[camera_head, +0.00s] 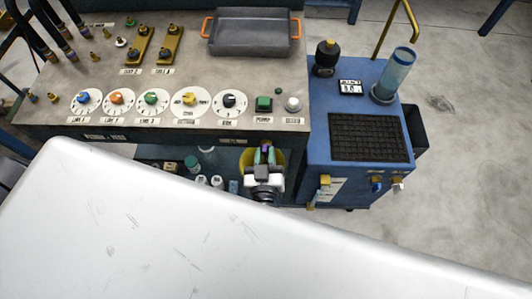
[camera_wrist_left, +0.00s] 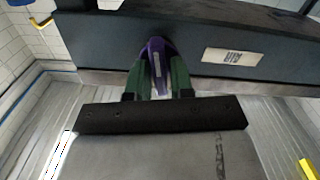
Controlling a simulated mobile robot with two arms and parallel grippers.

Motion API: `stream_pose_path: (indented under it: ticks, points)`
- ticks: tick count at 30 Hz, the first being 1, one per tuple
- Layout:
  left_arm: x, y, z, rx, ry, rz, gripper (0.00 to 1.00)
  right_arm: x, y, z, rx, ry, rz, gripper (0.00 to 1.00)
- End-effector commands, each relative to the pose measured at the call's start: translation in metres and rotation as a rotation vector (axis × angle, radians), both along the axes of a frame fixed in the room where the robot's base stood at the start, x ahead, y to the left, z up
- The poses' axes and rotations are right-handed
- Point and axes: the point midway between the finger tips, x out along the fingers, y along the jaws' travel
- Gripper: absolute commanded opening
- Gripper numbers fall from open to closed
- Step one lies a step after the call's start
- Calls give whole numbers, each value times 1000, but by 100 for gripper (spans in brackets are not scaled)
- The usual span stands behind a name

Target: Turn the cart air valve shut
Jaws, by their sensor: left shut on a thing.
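The blue cart (camera_head: 350,170) stands at the right end of the bench. Its front bears a yellow fitting (camera_head: 325,181), a blue knob (camera_head: 376,185) and a pale knob (camera_head: 397,184). I cannot tell which of these is the air valve. My left gripper (camera_head: 265,151) is below the bench's front edge, left of the cart and apart from these fittings. In the left wrist view its green fingers (camera_wrist_left: 157,78) are shut on a purple thing (camera_wrist_left: 157,55) with a pale strip. What the purple thing is, and whether it is fixed, I cannot tell. My right gripper is not in view.
The bench (camera_head: 185,60) carries dials, a grey tray (camera_head: 252,50) with orange handles, and hoses. A yellow bucket (camera_head: 280,158) and several jars stand under it. On the cart are a black mat (camera_head: 370,137) and a clear cylinder (camera_head: 397,72).

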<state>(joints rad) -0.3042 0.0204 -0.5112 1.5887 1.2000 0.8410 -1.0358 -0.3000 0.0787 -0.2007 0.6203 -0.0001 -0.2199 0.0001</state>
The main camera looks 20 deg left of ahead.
Motion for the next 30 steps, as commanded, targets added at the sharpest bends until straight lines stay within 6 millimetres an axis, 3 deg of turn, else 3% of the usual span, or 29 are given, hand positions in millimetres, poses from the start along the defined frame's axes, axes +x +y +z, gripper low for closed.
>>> stream_pose_path:
  ticks: [14,30]
  points:
    - [-1,2,-2,-426,-121,2,0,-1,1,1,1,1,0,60]
    - [-2,4,-6,-917,-263,1,0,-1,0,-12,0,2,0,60]
